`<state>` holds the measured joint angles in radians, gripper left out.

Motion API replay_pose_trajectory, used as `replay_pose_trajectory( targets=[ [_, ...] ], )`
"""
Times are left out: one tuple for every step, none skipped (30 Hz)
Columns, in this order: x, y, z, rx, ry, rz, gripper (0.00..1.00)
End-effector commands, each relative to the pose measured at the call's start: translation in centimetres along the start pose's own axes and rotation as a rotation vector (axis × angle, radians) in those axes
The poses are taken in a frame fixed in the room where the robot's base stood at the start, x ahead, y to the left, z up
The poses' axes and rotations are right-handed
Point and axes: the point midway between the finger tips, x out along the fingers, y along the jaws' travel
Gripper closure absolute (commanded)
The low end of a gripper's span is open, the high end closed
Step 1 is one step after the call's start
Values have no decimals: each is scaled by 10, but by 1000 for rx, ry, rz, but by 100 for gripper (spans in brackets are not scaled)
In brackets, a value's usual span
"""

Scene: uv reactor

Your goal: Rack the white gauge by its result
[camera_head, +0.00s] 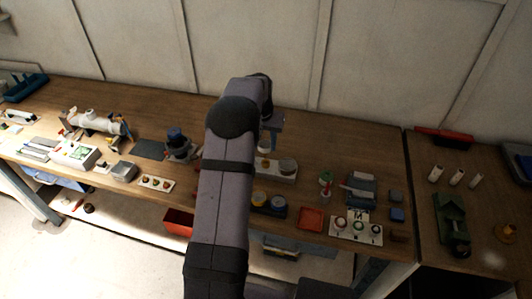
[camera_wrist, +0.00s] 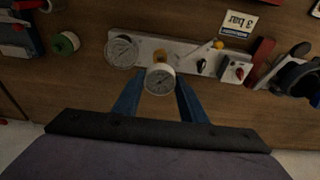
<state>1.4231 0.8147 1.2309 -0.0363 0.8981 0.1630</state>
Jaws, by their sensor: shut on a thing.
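The white gauge (camera_wrist: 160,80) has a round white dial and a brass stem. In the wrist view it sits between the blue fingers of my gripper (camera_wrist: 160,88), which is shut on it. The stem points to the white test plate (camera_wrist: 190,52); I cannot tell whether it touches it. A second, grey-rimmed gauge (camera_wrist: 122,52) is at the plate's left end. A "3 bar" card (camera_wrist: 239,24) lies behind the plate. In the head view my arm covers part of the bench, and a small white shape (camera_head: 264,149) shows near my gripper (camera_head: 268,142).
A green-topped roll (camera_wrist: 66,43) lies left.

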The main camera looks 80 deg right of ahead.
Motion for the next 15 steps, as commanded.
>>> replay_pose_trajectory(
  targets=[
    [0,-5,0,-8,1,-2,82],
    [0,-8,1,-14,1,-3,82],
    [-1,-15,2,-25,1,-5,82],
    [-2,-20,1,-34,2,-7,82],
    [-4,-26,1,-44,3,-9,82],
    [-7,-36,2,-60,2,-13,82],
    [-11,-43,1,-72,4,-15,82],
    [-15,-51,0,-86,5,-18,82],
    [-21,-63,0,-106,4,-22,82],
    [-26,-72,0,-121,6,-26,82],
    [-32,-82,0,-138,5,-29,82],
    [-39,-96,4,-162,4,-34,82],
    [-44,-106,6,-180,4,-38,82],
    [-49,-116,10,-199,4,-42,82],
    [-55,-130,18,-226,3,-47,82]
  ],
)
